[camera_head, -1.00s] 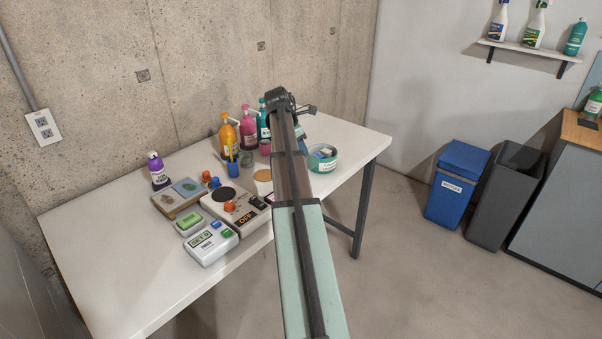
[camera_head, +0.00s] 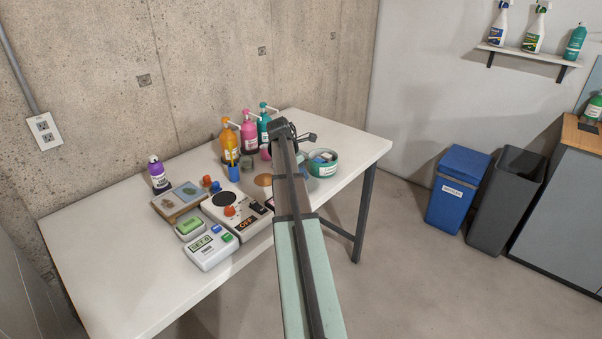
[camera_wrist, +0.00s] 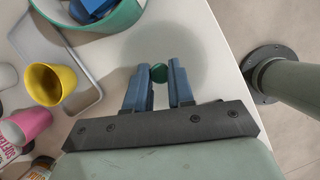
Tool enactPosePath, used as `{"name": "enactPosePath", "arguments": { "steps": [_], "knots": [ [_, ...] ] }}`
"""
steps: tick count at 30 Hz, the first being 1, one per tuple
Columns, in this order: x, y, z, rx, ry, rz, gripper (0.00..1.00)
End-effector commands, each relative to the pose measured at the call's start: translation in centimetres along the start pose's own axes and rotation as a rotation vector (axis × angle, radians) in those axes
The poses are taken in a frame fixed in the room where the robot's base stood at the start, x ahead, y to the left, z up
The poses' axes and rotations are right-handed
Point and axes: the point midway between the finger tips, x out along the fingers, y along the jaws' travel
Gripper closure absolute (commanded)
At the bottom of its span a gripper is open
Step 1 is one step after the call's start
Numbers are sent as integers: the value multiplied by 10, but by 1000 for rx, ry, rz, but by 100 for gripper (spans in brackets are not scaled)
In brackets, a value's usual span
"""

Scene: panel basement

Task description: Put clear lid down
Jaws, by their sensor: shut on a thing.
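My gripper (camera_wrist: 158,78) shows in the wrist view with its two blue fingers closed on a small round green knob. The knob appears to belong to the clear lid (camera_wrist: 178,45), a faint see-through grey disc over the white table. Whether the lid touches the tabletop or hangs just above it cannot be told. In the head view my arm hides the fingers and the lid.
A green round container (camera_head: 323,164) with blue items is close by, upper left in the wrist view.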

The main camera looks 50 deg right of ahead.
Motion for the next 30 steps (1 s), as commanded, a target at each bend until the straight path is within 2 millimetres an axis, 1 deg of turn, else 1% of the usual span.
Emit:
{"name": "enactPosePath", "arguments": {
  "steps": [3, 4, 12, 19, 22, 26, 30],
  "knots": [
    [2, 0, -1, 0, 0, -1, 100],
    [3, 0, -1, 0, 0, -1, 76],
    [2, 0, -1, 0, 0, 0, 52],
    [2, 0, -1, 0, 0, 0, 52],
    [-2, 0, 0, 0, 0, 0, 52],
    [-15, 0, 0, 0, 0, 1, 52],
    [-39, 0, 0, 0, -1, 2, 52]
  ]
}}
